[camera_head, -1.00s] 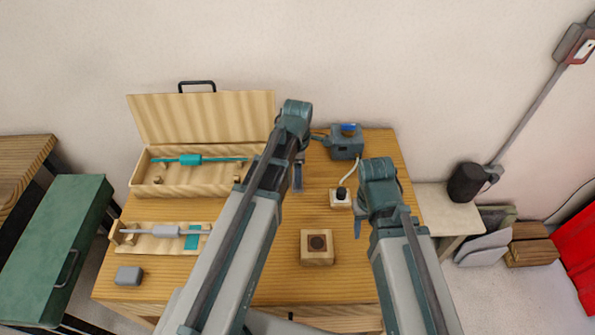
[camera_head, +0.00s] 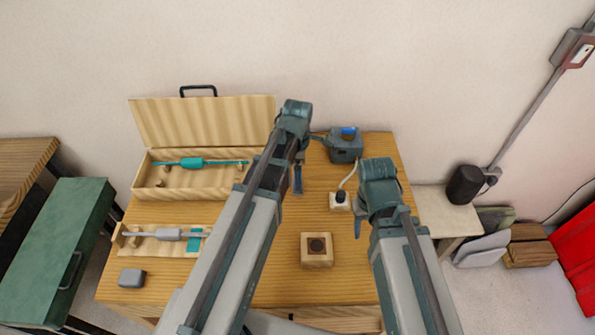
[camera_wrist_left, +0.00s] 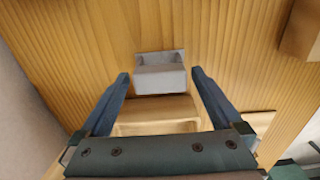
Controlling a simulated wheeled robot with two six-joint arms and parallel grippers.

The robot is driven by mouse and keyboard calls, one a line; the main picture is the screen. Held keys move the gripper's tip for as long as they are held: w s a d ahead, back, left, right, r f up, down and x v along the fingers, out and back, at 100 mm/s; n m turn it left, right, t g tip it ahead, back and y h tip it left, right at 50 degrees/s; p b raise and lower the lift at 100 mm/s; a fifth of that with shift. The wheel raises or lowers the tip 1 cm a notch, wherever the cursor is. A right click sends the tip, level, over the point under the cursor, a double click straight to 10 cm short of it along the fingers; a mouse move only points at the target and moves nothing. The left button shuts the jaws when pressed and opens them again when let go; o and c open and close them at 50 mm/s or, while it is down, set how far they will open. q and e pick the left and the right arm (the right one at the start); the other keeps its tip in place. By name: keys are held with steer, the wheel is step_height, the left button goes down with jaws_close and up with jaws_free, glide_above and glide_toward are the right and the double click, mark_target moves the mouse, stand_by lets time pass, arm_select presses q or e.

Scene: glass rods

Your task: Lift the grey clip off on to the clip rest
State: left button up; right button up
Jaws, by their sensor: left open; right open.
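In the left wrist view, a light grey channel-shaped piece (camera_wrist_left: 160,74), which looks like the grey clip, stands between the fingers of my left gripper (camera_wrist_left: 160,82). The fingers are open on either side and do not visibly touch it. A pale wooden block (camera_wrist_left: 158,112) is just below it; whether it bears the piece is unclear. In the head view, the left gripper (camera_head: 298,180) hangs over the table's middle, its arm hiding what lies under it. My right gripper (camera_head: 358,224) is open and empty at the table's right. I cannot tell which thing is the clip rest.
A wooden tray (camera_head: 119,241) holds a rod with a grey sleeve (camera_head: 169,234). An open wooden case (camera_head: 200,184) with a teal rod is behind it. A dark grey block (camera_head: 132,278), a holed wooden block (camera_head: 317,259) and a blue-grey device (camera_head: 345,149) stand on the table.

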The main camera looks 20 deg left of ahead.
arm_select(q)
step_height(320, 180, up, 12)
steer(key=p, duration=1.1)
steer(key=shift+r, duration=0.15)
steer(key=s+m, duration=0.9)
steer(key=m, duration=1.2)
steer(key=s+d+f+m+y+b, duration=0.1)
steer(key=s+d+f+m+b, duration=0.3)
steer(key=d, duration=0.6)
steer(key=shift+s+d+f, duration=0.2)
steer(key=shift+s+d, duration=0.05)
steer(key=shift+s, duration=0.4)
